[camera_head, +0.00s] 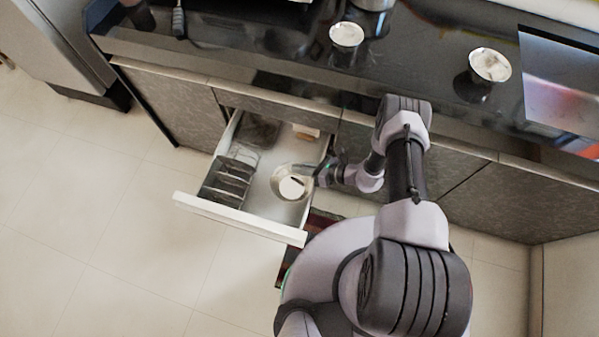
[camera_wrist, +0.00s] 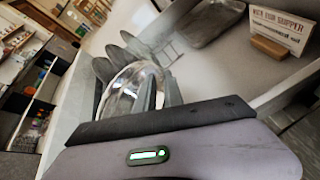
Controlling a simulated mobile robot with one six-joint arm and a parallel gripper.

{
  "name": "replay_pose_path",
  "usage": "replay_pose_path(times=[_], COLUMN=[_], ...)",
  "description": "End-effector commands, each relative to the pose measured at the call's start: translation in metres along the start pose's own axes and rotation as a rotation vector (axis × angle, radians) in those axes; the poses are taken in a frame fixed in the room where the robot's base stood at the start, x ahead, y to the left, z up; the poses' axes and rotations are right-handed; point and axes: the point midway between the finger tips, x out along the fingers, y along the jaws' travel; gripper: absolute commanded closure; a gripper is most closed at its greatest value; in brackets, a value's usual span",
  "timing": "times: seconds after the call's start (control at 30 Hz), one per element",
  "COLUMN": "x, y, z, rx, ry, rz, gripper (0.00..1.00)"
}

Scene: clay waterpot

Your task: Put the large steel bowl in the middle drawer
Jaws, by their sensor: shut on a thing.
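The steel bowl (camera_head: 291,183) is inside the outline of the open drawer (camera_head: 240,217), in its right part near the front. The wrist view shows the bowl (camera_wrist: 128,88) close up, shiny and tilted in that picture. My gripper (camera_head: 310,173) reaches in over the drawer's right side and is shut on the bowl's right rim. In the wrist view the fingers (camera_wrist: 156,92) pinch the bowl's wall. I cannot tell whether the bowl touches the drawer floor. Which drawer of the cabinet this is cannot be told from above.
A dark rack (camera_head: 230,181) stands in the drawer left of the bowl. A grey tray (camera_head: 258,131) and a small sign on a wooden base (camera_wrist: 270,46) lie toward its back. Two bowls (camera_head: 346,36) (camera_head: 490,65) stand on the dark counter. The floor at left is clear.

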Motion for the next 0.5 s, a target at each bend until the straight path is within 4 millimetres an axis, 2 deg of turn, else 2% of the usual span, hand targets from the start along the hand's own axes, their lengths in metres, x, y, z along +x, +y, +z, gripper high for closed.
replay_pose_path(times=[0.1,0.17,0.5], x=[0.014,0.018,0.017], y=[-0.011,-0.015,-0.015], z=[-0.024,-0.032,-0.031], rx=[0.0,-0.001,0.0], ry=[0.0,0.0,0.0], rz=[0.0,0.0,0.0], gripper=[1.0,1.0,1.0])
